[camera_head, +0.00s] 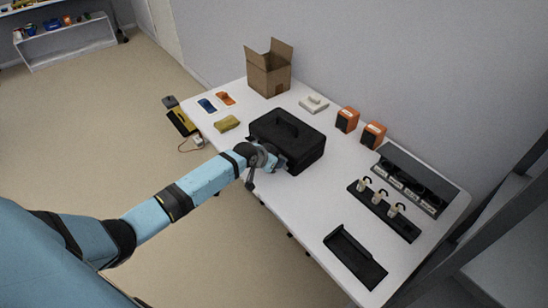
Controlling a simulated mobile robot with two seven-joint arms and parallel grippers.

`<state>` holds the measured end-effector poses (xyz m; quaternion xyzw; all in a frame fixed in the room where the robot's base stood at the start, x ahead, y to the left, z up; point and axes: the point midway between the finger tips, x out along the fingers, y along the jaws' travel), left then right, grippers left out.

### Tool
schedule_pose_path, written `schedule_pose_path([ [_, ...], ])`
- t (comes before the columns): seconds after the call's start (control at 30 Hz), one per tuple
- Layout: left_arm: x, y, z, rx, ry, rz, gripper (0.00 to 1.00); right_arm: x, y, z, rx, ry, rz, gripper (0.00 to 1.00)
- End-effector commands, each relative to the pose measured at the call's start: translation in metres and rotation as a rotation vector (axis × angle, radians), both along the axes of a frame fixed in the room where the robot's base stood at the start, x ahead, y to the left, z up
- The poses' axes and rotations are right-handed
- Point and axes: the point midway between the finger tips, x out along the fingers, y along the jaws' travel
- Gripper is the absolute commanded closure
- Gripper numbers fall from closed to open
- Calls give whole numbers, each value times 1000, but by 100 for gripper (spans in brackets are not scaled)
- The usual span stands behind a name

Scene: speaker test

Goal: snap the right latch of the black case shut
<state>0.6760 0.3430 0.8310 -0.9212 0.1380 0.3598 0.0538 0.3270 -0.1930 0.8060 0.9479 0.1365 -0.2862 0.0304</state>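My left arm reaches in from the lower left. My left gripper (277,166) is at the front side of the case, close to it or touching; I cannot tell which. The gripper's fingers are small and dark against the case, so I cannot tell whether they are open or shut. The latches cannot be made out, and the gripper covers part of the case front. My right gripper is not in view.
A cardboard box (268,72), a yellow item (227,124) and orange boxes (347,119) stand around the case. A black rack (405,224) with small upright pieces and an empty black tray (354,258) lie at the right. The table is clear between case and tray.

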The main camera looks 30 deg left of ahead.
Motion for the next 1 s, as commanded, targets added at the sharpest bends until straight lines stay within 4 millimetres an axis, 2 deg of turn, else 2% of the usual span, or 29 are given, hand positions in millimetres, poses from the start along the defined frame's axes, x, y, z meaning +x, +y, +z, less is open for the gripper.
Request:
schedule_pose_path([
  [0.37, 0, 0, 0, 2, 6, 0, 92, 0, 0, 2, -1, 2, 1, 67],
  [0.4, 0, 0, 0, 2, 6, 0, 64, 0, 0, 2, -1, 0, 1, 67],
  [0.5, 0, 0, 0, 1, 5, 0, 43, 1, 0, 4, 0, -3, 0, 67],
  [0.83, -2, 1, 2, 2, 4, -1, 43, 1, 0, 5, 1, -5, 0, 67],
  [1.0, -17, 5, 17, 3, 2, -2, 43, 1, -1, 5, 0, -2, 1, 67],
])
